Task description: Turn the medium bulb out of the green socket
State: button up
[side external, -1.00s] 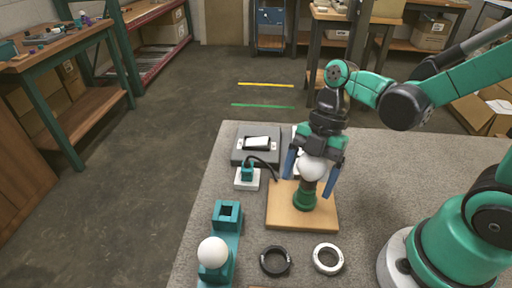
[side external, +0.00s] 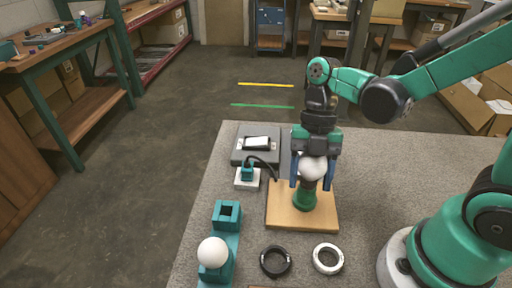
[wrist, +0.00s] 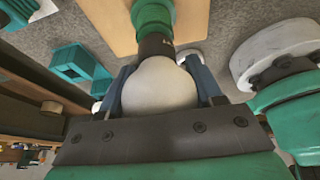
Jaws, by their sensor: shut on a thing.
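The medium bulb (side external: 313,168) is a white globe with a dark collar below it. It stands upright over the green socket (side external: 305,196), which sits on a wooden board (side external: 286,212). My gripper (side external: 311,180) points down from above with its blue fingers on both sides of the globe, shut on it. In the wrist view the bulb (wrist: 160,88) fills the space between the fingers, and its dark collar meets the green socket (wrist: 153,18). How far the thread sits in the socket is hidden.
A teal holder (side external: 228,214) with an empty square opening and another white bulb (side external: 212,252) stands at the front left. A black ring (side external: 275,261) and a white ring (side external: 328,258) lie before the board. A switch box (side external: 257,144) and a corded teal plug (side external: 247,173) are behind left.

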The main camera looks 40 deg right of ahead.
aim_at(315, 160)
jog(key=shift+r, duration=0.8)
dwell(0.4)
jog(key=shift+r, duration=1.6)
jog(key=shift+r, duration=0.1)
jog(key=shift+r, duration=1.9)
